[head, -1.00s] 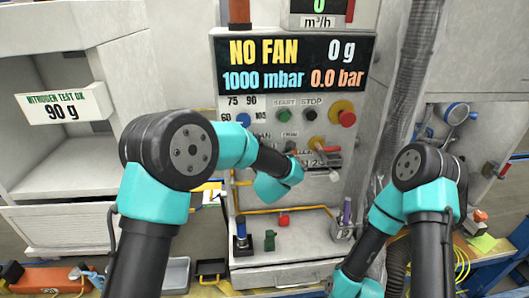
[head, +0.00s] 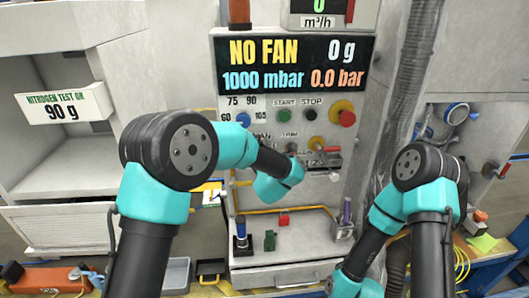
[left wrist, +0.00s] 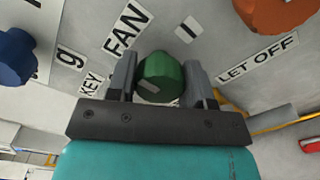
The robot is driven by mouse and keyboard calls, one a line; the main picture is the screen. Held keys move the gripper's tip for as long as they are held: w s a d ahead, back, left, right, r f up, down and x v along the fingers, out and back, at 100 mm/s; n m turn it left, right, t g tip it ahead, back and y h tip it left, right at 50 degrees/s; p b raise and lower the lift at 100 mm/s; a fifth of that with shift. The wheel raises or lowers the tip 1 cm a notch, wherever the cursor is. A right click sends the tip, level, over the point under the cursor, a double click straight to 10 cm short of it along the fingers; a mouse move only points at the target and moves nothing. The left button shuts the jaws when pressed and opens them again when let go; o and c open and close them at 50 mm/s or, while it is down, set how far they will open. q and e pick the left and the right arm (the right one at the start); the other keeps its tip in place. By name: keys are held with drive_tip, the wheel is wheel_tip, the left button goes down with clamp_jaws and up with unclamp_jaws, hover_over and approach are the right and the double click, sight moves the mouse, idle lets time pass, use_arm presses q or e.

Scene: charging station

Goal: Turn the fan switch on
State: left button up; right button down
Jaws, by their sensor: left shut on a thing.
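In the left wrist view my left gripper (left wrist: 160,82) is shut on a green knob (left wrist: 160,77), with one grey jaw on each side of it. A FAN label (left wrist: 127,27) is up and to the left of the knob on the grey panel. In the head view my turquoise left wrist is in front of the lower panel, and its fingertips cannot be made out. The display (head: 292,64) above reads NO FAN. My right arm comes in at the right and bends down past the bottom edge; its gripper is not visible.
A blue knob (left wrist: 15,57) and an orange knob (left wrist: 273,8) flank the green one. A red stop button (head: 345,116) is higher on the panel. A grey ribbed hose (head: 412,75) hangs right of it. A shelf (head: 280,247) with small items is below.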

use_arm(q)
drive_tip(key=m, duration=0.8)
drive_tip(key=shift+f+m, duration=0.1)
drive_tip(key=shift+m, duration=0.3)
drive_tip(key=m, duration=0.4)
drive_tip(key=shift+m, duration=2.2)
drive_tip(key=o, duration=0.9)
drive_tip(key=s+d, duration=0.1)
drive_tip(key=s, duration=1.6)
drive_tip(key=shift+s+d, duration=0.2)
